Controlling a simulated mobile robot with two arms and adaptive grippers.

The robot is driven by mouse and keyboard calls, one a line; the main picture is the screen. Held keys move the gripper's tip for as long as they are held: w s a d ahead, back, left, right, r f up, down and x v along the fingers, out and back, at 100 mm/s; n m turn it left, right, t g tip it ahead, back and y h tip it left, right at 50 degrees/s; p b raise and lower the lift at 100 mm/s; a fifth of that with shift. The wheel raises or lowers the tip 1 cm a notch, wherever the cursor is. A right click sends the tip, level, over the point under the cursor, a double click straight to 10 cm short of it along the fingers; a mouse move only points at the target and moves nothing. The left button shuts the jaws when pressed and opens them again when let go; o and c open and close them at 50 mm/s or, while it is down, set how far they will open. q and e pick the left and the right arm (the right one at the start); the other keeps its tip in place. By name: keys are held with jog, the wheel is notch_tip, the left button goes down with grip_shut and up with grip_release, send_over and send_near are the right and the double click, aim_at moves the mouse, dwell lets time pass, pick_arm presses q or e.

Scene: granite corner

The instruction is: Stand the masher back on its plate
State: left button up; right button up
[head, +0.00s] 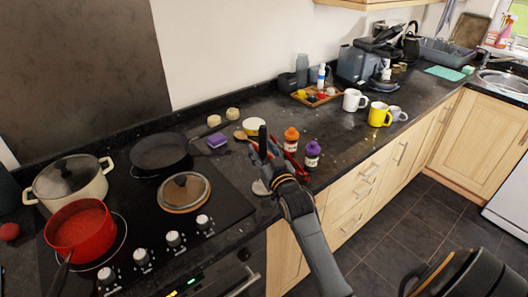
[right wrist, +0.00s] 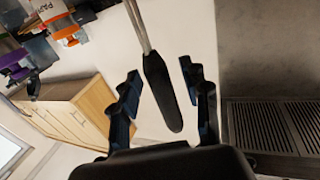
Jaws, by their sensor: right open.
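The masher's black handle (head: 262,137) stands up at my right gripper in the head view. In the right wrist view the handle (right wrist: 160,92) lies between the two fingers, with thin metal shafts leading from it to the top edge. My right gripper (head: 268,152) is open, with gaps between its fingers (right wrist: 160,90) and the handle. A pale round disc (head: 260,187) shows partly below the gripper at the counter's front; I cannot tell whether it is the masher's plate. The masher's lower end is hidden by my gripper and arm. My left gripper is not in view.
An orange-capped jar (head: 291,140) and a purple-capped jar (head: 312,154) stand close right of the gripper. A white bowl (head: 253,126) is behind it. Mugs (head: 379,115) stand farther right.

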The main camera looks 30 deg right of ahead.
jog(key=v, duration=1.2)
jog(key=s+a+f+n+g+y, duration=0.25)
jog(key=s+a+f+g, duration=0.45)
jog(key=f, duration=0.4)
jog(key=s+a+f+n+g+y, duration=0.1)
jog(key=s+a+f+g, duration=0.25)
jog(key=s, duration=0.45)
jog(key=s+a+f+n+g+y, duration=0.1)
jog(key=s+a+f+g, duration=0.25)
jog(key=s, duration=0.45)
notch_tip(320, 180, down, 25)
jog(key=g, duration=0.1)
jog(key=s+d+f+g+b, duration=0.1)
jog(key=s+d+f, duration=0.1)
jog(key=s+f, duration=1.5)
jog(key=shift+s+d+f+g, duration=0.3)
jog(key=shift+s, duration=0.1)
